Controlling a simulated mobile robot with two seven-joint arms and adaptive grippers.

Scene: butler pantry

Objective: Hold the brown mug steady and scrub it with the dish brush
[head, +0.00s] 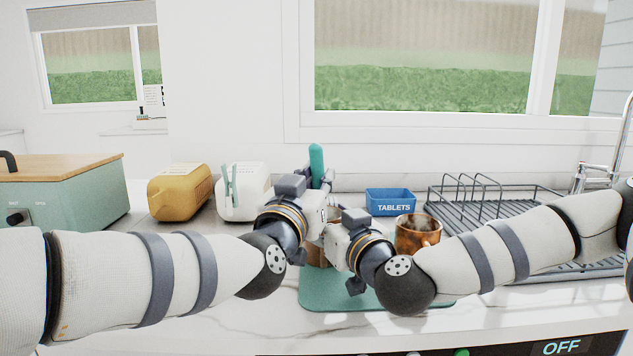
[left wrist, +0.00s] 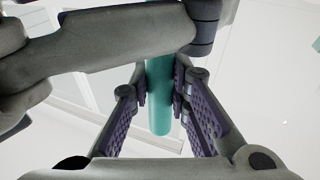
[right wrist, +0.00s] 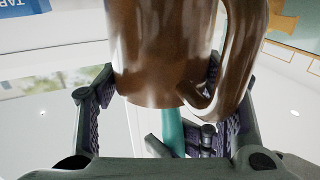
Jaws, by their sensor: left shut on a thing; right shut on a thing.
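My left gripper (head: 321,198) is shut on the teal dish brush (head: 316,160), whose handle stands roughly upright above it. In the left wrist view the teal handle (left wrist: 159,98) runs between the finger pads. My right gripper (head: 328,236) is close beside and below the left one, shut on the brown mug (head: 315,255). My grippers hide most of this mug in the head view. In the right wrist view the glossy mug (right wrist: 160,45) fills the space between the fingers, its handle at the right. Part of the teal brush (right wrist: 173,132) shows beyond it. The brush head is hidden.
A second, mottled rust-brown mug (head: 418,233) stands right of my grippers. A green mat (head: 318,292) lies below them. A blue tablets box (head: 390,201), a dish rack (head: 480,208), and white (head: 240,198) and yellow (head: 178,192) containers stand behind. The front counter is clear.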

